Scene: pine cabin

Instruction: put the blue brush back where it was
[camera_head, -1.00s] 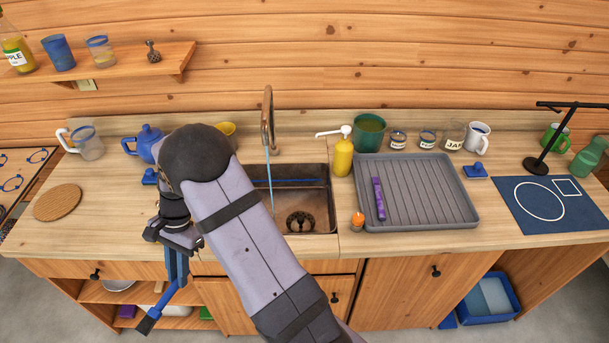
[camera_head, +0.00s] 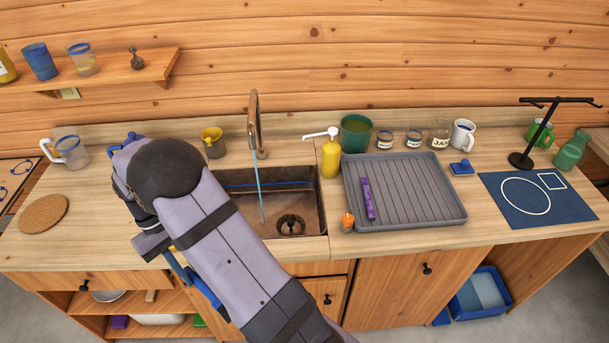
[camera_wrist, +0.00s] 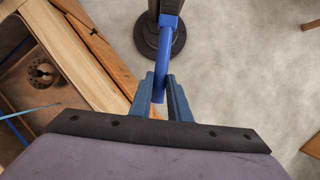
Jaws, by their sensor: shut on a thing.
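The blue brush (camera_wrist: 164,60) is in my gripper (camera_wrist: 162,88), whose two fingers are shut on its handle in the wrist view. The brush extends away from the fingers over the grey floor, past the counter's front edge. In the head view my gripper (camera_head: 180,272) is partly hidden behind my arm, in front of the counter left of the sink. Only a blue part of the brush (camera_head: 207,292) shows beside my arm there, and its head is hidden.
Water runs from the tap (camera_head: 255,125) into the sink (camera_head: 300,190). A grey drying tray (camera_head: 455,212) holds a purple item (camera_head: 367,198). A blue bin (camera_head: 480,293) sits below the counter.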

